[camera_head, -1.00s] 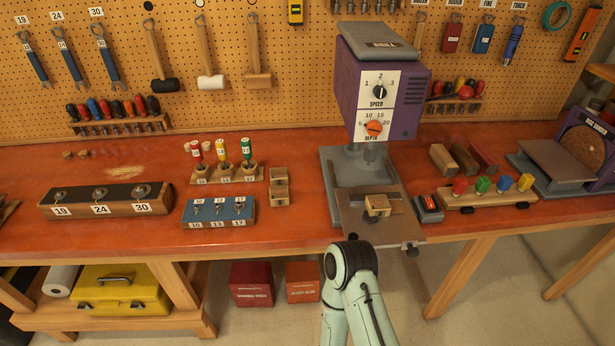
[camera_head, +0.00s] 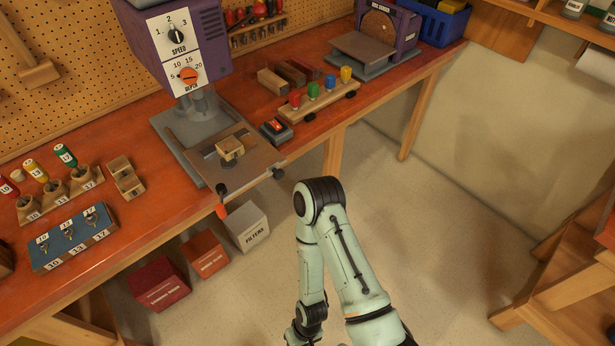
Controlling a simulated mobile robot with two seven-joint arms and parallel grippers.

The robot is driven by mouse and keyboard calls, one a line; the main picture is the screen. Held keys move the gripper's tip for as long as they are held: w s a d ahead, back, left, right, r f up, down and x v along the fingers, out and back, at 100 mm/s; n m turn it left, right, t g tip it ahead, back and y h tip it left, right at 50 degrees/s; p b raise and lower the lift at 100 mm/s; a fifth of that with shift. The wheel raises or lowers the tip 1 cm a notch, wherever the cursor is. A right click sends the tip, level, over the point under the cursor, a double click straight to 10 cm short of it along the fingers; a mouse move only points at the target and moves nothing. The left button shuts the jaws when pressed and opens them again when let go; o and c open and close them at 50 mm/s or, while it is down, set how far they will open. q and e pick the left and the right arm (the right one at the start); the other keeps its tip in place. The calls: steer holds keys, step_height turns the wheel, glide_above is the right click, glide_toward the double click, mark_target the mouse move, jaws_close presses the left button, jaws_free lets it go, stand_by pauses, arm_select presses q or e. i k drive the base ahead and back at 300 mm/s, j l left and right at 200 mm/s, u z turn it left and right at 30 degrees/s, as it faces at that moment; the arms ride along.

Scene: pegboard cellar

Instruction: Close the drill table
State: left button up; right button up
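The drill press (camera_head: 172,45) is purple with a white panel bearing a speed knob and an orange depth knob. Its grey drill table (camera_head: 252,172) sticks out past the bench's front edge. A small wooden block (camera_head: 230,148) sits on the table in a holder. My other arm is not visible.
Right of the drill are a small red-and-black box (camera_head: 277,130), a rack of coloured pegs (camera_head: 318,99) and a disc sander (camera_head: 378,45). Boxes (camera_head: 248,227) stand on the floor under the bench. A wooden stand (camera_head: 570,270) is at the right. Open floor lies between.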

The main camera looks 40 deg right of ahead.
mark_target(260, 159)
steer(key=z, duration=1.15)
